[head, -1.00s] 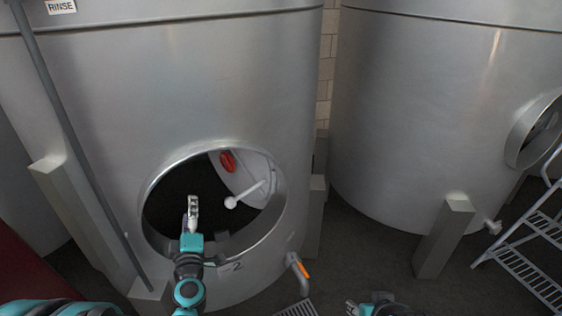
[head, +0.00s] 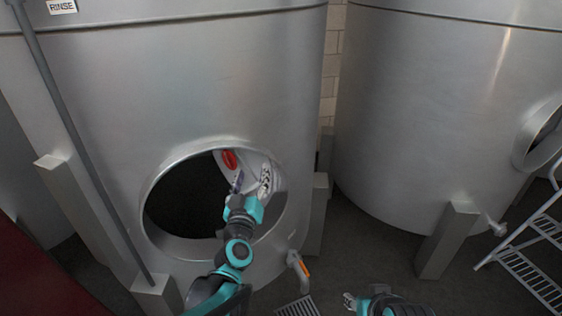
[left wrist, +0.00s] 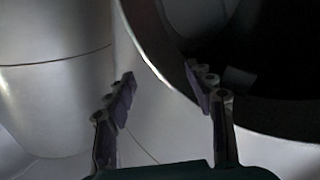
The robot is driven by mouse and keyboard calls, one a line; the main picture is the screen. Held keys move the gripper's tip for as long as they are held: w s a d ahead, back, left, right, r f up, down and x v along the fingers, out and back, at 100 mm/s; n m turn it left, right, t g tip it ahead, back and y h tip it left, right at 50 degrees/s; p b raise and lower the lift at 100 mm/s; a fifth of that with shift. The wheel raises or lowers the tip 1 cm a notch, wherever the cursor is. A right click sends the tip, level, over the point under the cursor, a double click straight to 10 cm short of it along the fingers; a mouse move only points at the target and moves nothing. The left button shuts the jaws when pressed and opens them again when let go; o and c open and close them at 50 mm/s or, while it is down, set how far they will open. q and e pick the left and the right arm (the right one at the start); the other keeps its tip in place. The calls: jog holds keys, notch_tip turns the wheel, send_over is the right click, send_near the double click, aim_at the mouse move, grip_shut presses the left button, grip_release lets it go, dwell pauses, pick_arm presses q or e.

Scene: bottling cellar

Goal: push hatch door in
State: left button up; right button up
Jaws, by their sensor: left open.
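The hatch door (head: 252,160) is a pale disc swung inward at the right side of the round opening in the left steel tank. A red part (head: 229,160) shows on its upper left. The door's white ball-ended handle is hidden behind my left gripper (head: 252,183). That gripper is open, its fingers spread in front of the door at the opening's right half; contact cannot be told. In the left wrist view, its fingers (left wrist: 161,80) are apart with nothing between them, near the steel hatch rim (left wrist: 150,62). My right gripper (head: 350,301) is low, away from the hatch.
The steel tank (head: 200,85) bears a RINSE sign (head: 61,6) and a grey upright pipe (head: 75,150). An orange-marked outlet pipe (head: 299,268) juts out below right of the hatch. A second tank (head: 430,110) and metal steps (head: 530,270) stand right. Dark floor lies between.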

pick_arm(q)
jog(key=d+r+m+h, duration=0.2)
jog(key=d+r+m, duration=0.2)
jog(key=d, duration=0.4)
jog(key=shift+w+m+h, duration=0.3)
jog(key=shift+m, duration=0.5)
jog(key=s+a+f+g+y, duration=0.1)
jog(key=s+a+f+g, duration=0.3)
jog(key=s, duration=0.5)
jog(key=s+a+f+n+g+y, duration=0.1)
jog(key=s+a+f+g, duration=0.3)
jog(key=s+a+f, duration=0.3)
jog(key=s+a+f+n+g+y, duration=0.1)
jog(key=s+a+f+g, duration=0.3)
jog(key=s, duration=0.7)
notch_tip(320, 180, down, 3)
jog(key=shift+s+a+r+y, duration=0.15)
jog(key=shift+s+a+y, duration=0.25)
jog(key=shift+a, duration=0.25)
jog(key=shift+w, duration=0.1)
